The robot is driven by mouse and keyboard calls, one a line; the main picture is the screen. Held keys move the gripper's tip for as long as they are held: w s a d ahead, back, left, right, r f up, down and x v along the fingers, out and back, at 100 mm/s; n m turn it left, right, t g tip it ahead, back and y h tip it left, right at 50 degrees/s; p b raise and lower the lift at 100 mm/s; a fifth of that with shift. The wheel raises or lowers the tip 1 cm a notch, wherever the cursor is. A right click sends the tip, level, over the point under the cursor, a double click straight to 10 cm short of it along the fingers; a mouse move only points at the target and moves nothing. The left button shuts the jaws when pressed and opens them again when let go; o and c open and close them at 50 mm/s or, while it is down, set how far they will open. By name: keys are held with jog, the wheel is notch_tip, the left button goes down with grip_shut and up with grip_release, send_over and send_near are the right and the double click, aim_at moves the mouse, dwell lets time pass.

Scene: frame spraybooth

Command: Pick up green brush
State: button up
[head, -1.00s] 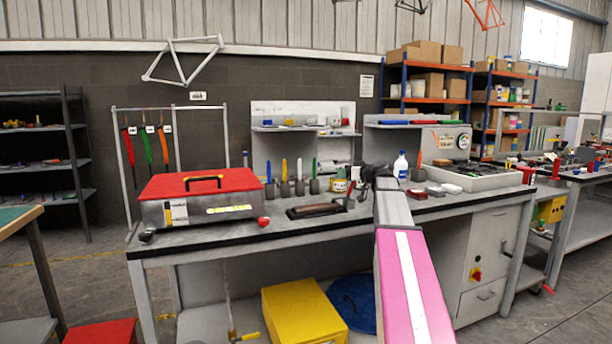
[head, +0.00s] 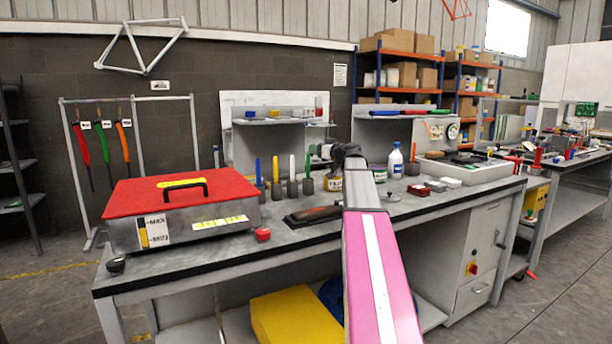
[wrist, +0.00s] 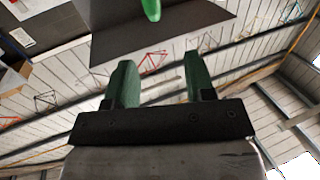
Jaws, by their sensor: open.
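The green brush shows in the head view as an upright green handle (head: 310,160) above a dark block, at the right end of a row of brushes on the workbench (head: 215,252). My gripper (head: 345,152) is just right of it in the picture, over the bench; the gap in depth is hard to judge. In the wrist view my gripper's two green fingers (wrist: 160,78) stand apart with nothing between them. A rounded green tip (wrist: 151,8) shows at the top edge beyond the fingers; I cannot tell whether it is the brush.
Blue (head: 258,170), orange (head: 275,168) and white (head: 293,166) handles stand left of the green one. A red-lidded box (head: 180,193) fills the bench's left. A brown-handled tool (head: 315,214) lies in front; a white bottle (head: 396,160) stands right.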

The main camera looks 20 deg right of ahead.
notch_tip(320, 180, down, 4)
jog(key=f, duration=0.1)
send_over(308, 174)
jog(key=w, duration=0.3)
jog(key=shift+s+a+r, duration=0.2)
jog(key=shift+a, duration=0.1)
grip_shut()
